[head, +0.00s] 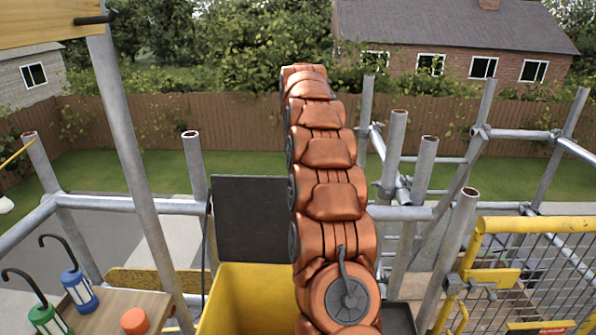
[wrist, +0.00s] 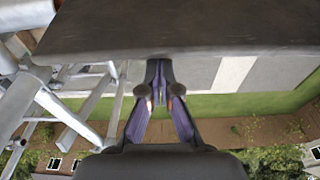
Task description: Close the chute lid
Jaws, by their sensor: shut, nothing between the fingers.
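The chute lid (head: 250,220) is a dark grey flat panel standing upright behind the yellow chute (head: 235,300) in the head view. The chute's mouth is open, and my arm covers its right part and the lid's right side. In the wrist view the lid (wrist: 190,28) is a broad dark slab across the top. My gripper (wrist: 160,70) is shut and empty, its purple-padded fingers pointing at the lid's near edge. The fingertips are at or very close to that edge; I cannot tell whether they touch. The gripper is hidden behind my arm in the head view.
Scaffold poles (head: 390,160) rise right of my arm, and a long pole (head: 125,140) slants at left. A yellow mesh gate (head: 530,270) stands at right.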

